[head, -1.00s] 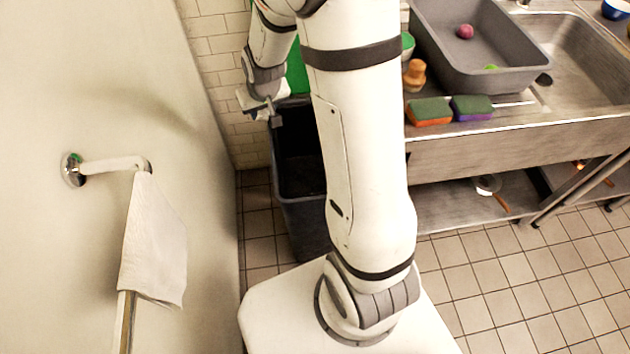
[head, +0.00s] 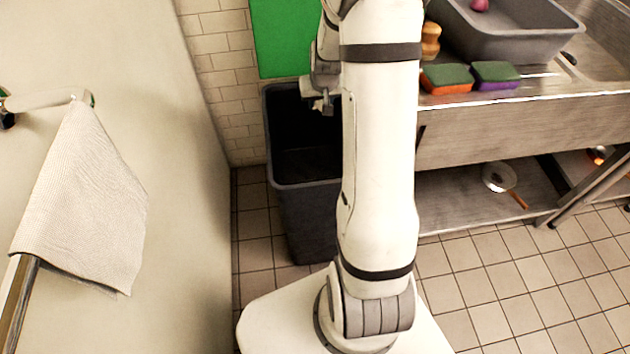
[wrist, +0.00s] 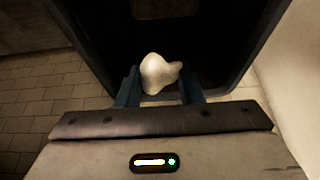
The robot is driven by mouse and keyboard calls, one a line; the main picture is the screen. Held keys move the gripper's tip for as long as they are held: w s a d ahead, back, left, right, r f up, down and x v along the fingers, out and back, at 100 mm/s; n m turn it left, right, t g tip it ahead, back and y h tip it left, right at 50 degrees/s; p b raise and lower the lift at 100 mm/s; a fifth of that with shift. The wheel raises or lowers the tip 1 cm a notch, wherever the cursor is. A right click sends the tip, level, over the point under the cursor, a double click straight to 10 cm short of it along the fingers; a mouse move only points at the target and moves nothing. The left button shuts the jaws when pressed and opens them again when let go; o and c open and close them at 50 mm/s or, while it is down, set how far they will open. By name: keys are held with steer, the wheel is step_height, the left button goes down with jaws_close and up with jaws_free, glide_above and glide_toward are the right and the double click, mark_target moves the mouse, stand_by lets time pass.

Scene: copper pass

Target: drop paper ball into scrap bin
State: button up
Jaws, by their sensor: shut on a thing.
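The paper ball (wrist: 159,73) is a crumpled whitish lump between the two fingers of my gripper (wrist: 160,88) in the wrist view. The gripper is shut on it. The scrap bin (head: 308,215) is a tall dark grey open bin on the floor, left of my arm in the head view. In the head view my gripper (head: 322,104) is over the bin's opening, and the ball cannot be made out there. In the wrist view the ball shows against the bin's dark inside and near rim (wrist: 240,88). How high the ball is above the rim is unclear.
A green panel (head: 283,38) hangs on the tiled wall behind the bin. A white towel (head: 85,200) hangs on the left wall. The steel sink counter (head: 520,130) with a grey tub (head: 510,45) and two sponges (head: 446,78) stands right of my arm.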

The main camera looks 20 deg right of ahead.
step_height(320, 180, down, 6)
steer(key=b, duration=0.3)
steer(key=shift+r, duration=0.15)
steer(key=o, duration=1)
steer(key=p+v, duration=0.1)
steer(key=v, duration=0.6)
steer(key=shift+s+a+r, duration=0.1)
steer(key=shift+s+r, duration=0.05)
steer(key=shift+r, duration=0.2)
steer(key=shift+r, duration=0.1)
